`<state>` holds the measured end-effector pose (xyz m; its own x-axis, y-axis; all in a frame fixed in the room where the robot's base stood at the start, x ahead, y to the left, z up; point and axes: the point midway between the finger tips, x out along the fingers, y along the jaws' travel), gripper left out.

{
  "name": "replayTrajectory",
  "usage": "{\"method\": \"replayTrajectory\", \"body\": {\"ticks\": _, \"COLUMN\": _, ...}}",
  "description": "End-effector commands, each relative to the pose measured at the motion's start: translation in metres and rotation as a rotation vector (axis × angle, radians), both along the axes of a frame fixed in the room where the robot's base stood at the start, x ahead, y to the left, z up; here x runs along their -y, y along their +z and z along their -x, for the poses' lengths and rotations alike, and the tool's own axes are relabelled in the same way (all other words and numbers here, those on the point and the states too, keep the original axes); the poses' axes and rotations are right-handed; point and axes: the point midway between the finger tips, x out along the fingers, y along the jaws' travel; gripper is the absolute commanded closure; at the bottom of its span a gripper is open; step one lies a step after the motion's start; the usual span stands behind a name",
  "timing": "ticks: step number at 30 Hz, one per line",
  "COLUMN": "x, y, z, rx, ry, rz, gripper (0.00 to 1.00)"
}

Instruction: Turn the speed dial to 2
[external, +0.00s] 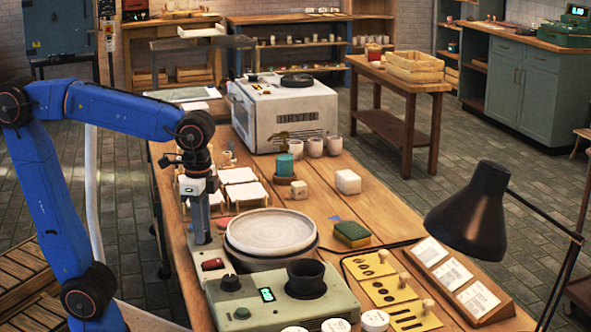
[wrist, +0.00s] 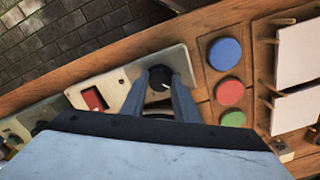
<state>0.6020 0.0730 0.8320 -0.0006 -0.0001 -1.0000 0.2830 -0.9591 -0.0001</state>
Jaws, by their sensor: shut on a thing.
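A dark round speed dial (wrist: 159,76) sits on a pale metal control plate (wrist: 128,101) in the wrist view. My gripper (wrist: 160,92) reaches down over it, with one finger on each side, and is shut on it. A small light mark shows on the dial, but I cannot read the number it points to. In the external view my gripper (external: 200,228) points straight down onto the pale plate, and the dial is hidden behind it. A red switch (wrist: 94,98) sits on the same plate; it also shows in the external view (external: 213,264).
A green box (external: 240,303) with a black knob and lit display is in front. Blue (wrist: 225,54), red (wrist: 230,92) and green (wrist: 233,119) discs lie beside the control plate.

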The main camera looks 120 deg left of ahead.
Motion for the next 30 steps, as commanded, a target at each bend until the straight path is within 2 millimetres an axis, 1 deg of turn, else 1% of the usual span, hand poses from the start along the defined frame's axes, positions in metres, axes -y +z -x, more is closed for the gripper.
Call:
{"method": "replayTrajectory", "body": {"ticks": 6, "x": -0.0001, "y": 0.0006, "z": -0.0003, "rx": 0.002, "ry": -0.165, "rz": 0.0, "gripper": 0.95}}
{"method": "replayTrajectory", "body": {"ticks": 12, "x": -0.0002, "y": 0.0007, "z": -0.0004, "rx": 0.002, "ry": -0.273, "rz": 0.0, "gripper": 0.95}}
{"method": "replayTrajectory", "body": {"ticks": 19, "x": -0.0002, "y": 0.0007, "z": -0.0005, "rx": 0.002, "ry": -0.337, "rz": 0.0, "gripper": 0.95}}
{"method": "replayTrajectory", "body": {"ticks": 30, "x": -0.0003, "y": 0.0008, "z": -0.0005, "rx": 0.002, "ry": -0.354, "rz": 0.0, "gripper": 0.95}}
